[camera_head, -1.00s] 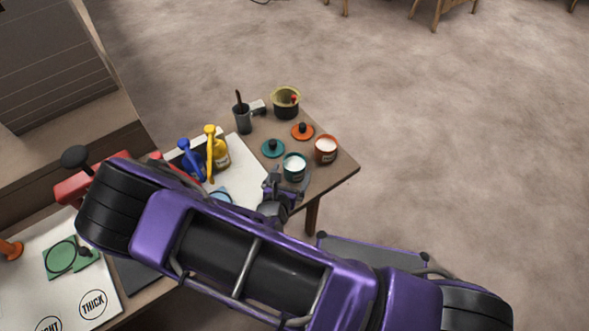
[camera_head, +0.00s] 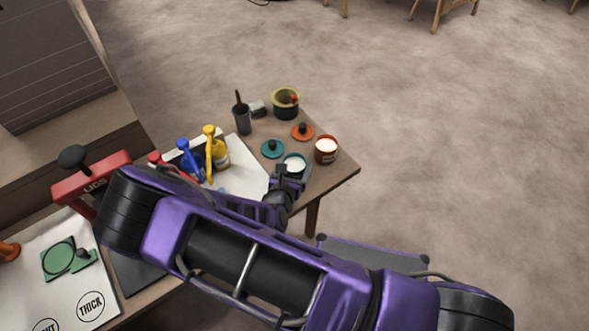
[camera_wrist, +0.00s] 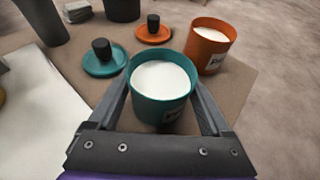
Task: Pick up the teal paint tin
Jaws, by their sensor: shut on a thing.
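The teal paint tin (camera_wrist: 161,108) is open, upright and full of white paint. In the wrist view my gripper (camera_wrist: 161,105) has one finger on each side of it and is shut on it. In the head view the tin (camera_head: 294,160) shows only in part behind my gripper (camera_head: 288,172). It is at the table's right part, and I cannot tell whether it still touches the table. Its teal lid (camera_head: 272,149) with a black knob lies just behind it on the left.
An orange tin (camera_head: 326,151) stands close on the right, with its orange lid (camera_head: 302,131) behind. A dark pot (camera_head: 286,104) and a grey cup (camera_head: 242,120) stand farther back. The table's right edge is near.

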